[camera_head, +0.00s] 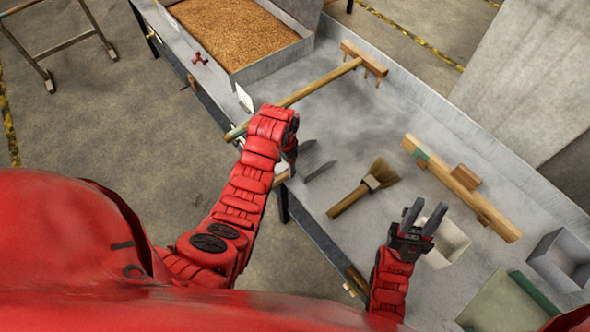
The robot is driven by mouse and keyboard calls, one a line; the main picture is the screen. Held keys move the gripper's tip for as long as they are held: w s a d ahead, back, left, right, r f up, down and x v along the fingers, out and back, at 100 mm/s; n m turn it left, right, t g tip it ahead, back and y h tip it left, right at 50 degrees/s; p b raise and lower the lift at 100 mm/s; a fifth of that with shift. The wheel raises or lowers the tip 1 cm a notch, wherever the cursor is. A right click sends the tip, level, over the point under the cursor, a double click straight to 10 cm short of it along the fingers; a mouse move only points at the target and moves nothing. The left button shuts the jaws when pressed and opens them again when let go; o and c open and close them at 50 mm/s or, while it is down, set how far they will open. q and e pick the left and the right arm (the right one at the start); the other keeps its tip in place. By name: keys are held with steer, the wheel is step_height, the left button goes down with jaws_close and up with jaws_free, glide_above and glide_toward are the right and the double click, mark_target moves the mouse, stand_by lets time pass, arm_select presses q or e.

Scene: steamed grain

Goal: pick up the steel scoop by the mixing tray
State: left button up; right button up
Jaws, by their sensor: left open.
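I cannot make out a steel scoop for certain. A pale, hollow, box-shaped piece (452,243) lies beside my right gripper and is partly hidden by it; I cannot tell whether it is the scoop. A large grey tray (270,63) filled with brown grain stands at the top, and I cannot tell if it is the mixing tray. My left gripper (320,156) is open and empty over the grey worktop, between the rake and the brush. My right gripper (425,213) has its two fingers apart with nothing between them.
A wooden rake (318,84) lies across the worktop (370,125), its handle passing behind my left arm. A brush (368,186) and a wooden bar (458,186) lie further right. A grey box (563,259) and a greenish tray (503,303) stand at lower right.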

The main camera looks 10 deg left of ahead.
mark_target(285, 173)
arm_select(q)
steer(key=shift+f+p, duration=1.2)
steer(key=shift+f, duration=0.15)
steer(key=shift+f+p, duration=0.3)
steer(key=shift+f, duration=1.15)
steer(key=shift+c, duration=0.3)
jaws_close()
